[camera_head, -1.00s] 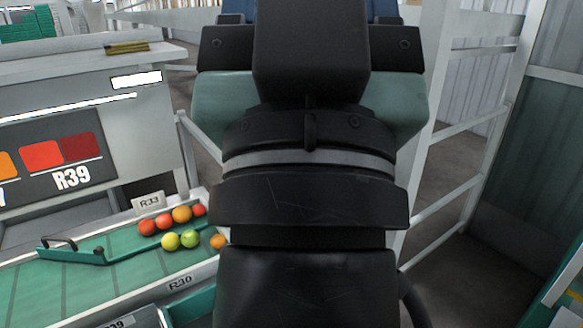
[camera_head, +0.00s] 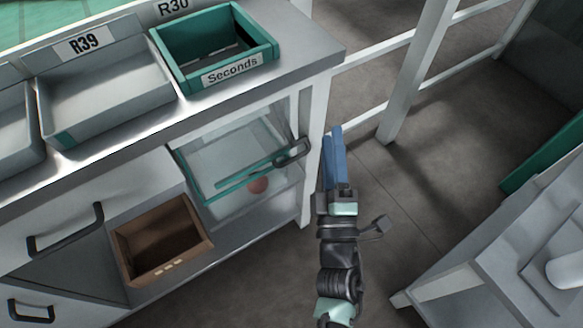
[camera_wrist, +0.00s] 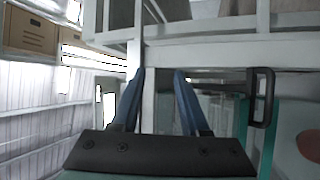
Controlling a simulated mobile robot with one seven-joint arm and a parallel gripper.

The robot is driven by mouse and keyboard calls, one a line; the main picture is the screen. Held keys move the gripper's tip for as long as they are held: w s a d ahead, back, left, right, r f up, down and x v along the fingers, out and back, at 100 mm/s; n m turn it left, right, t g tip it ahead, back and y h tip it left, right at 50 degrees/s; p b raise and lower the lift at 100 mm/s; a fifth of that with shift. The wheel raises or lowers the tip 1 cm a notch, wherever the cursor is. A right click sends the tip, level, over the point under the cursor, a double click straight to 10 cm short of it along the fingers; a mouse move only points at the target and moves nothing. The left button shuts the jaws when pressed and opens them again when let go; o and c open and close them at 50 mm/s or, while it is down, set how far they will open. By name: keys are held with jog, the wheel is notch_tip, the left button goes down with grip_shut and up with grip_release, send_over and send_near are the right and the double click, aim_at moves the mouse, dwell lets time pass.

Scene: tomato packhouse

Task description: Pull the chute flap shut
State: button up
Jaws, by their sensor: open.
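The chute flap (camera_head: 235,160) is a clear panel with a green edge, low in the front of the grey bench. It seems to stand tilted out from the opening. Its black bar handle (camera_head: 292,152) is at its right end. A red tomato (camera_head: 258,185) shows through or below the panel. My gripper (camera_head: 333,130) has blue fingers, open and empty, just right of the handle and not touching it. In the wrist view the fingers (camera_wrist: 160,72) are apart, with the handle (camera_wrist: 262,97) and the flap's green edge (camera_wrist: 241,135) to their right.
A green "Seconds" tray (camera_head: 222,72) and a grey R39 tray (camera_head: 105,100) sit on the bench top. A brown box (camera_head: 128,262) stands on the lower shelf. A white post (camera_head: 415,75) with rails rises behind my gripper. Grey equipment (camera_head: 500,255) is at lower right; open floor lies between.

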jog(key=s+a+f+n+g+y+b, duration=0.15)
jog(key=s+f, duration=0.25)
jog(key=f, duration=0.4)
jog(key=s+a+f+n+g+y+b, duration=0.1)
jog(key=s+a+f+n+b, duration=0.15)
jog(key=f, duration=0.65)
jog(key=b+x, duration=0.1)
jog(key=x, duration=1.1)
jog(key=shift+d+r+b, duration=0.25)
jog(key=shift+r+b, duration=0.1)
jog(key=shift+w, duration=0.1)
grip_shut()
